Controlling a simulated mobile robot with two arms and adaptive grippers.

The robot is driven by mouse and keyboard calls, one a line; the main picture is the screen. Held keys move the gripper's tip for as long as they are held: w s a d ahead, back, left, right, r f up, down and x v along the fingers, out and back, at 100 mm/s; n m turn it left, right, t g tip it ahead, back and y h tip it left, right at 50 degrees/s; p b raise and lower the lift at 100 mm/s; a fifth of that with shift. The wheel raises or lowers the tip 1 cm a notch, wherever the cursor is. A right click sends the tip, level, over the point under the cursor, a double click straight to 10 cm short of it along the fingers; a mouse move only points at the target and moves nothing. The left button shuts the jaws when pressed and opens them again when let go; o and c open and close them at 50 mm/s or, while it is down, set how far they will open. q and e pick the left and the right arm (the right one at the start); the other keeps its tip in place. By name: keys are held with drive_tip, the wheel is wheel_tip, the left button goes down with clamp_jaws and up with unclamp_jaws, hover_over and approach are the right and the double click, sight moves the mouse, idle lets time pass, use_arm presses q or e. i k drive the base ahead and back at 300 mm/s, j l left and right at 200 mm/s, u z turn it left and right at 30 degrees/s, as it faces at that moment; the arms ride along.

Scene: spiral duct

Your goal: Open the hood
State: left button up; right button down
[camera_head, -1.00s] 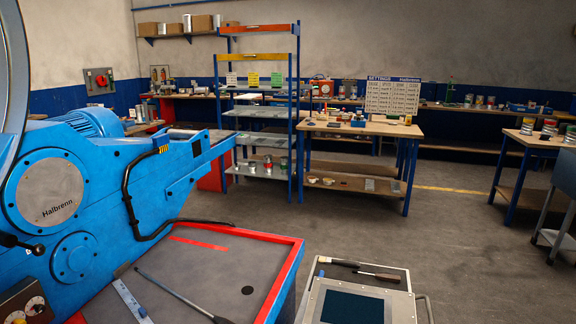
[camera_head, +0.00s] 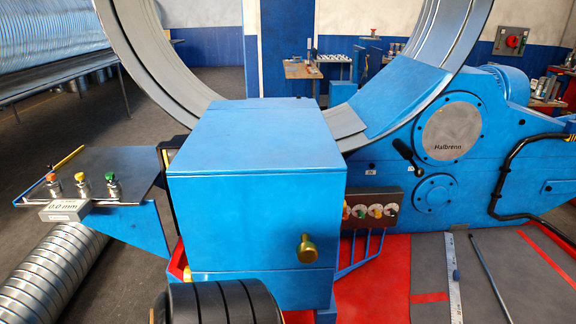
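The hood is most likely the blue box-shaped cover (camera_head: 255,150) in the middle of the view. Its flat top and front face show, and it looks shut. A brass knob (camera_head: 307,248) sticks out of its front face at the lower right. A seam runs across the front just below the knob. What is inside the box is hidden. Neither of my grippers is in view.
A large grey ring (camera_head: 465,25) rises behind the box. A dial panel (camera_head: 372,211) and the blue Halbrenn machine body (camera_head: 480,165) stand to the right. A black ribbed cylinder (camera_head: 220,303) is low in front. A side shelf (camera_head: 100,170) and spiral duct (camera_head: 50,270) are left.

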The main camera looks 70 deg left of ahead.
sight(250, 189)
drive_tip(key=k+u, duration=0.1)
drive_tip(key=u, duration=0.85)
drive_tip(key=k+j+u, duration=0.1)
drive_tip(key=u, duration=0.4)
drive_tip(key=j+u, duration=0.15)
drive_tip(key=u, duration=0.3)
drive_tip(key=k, duration=0.05)
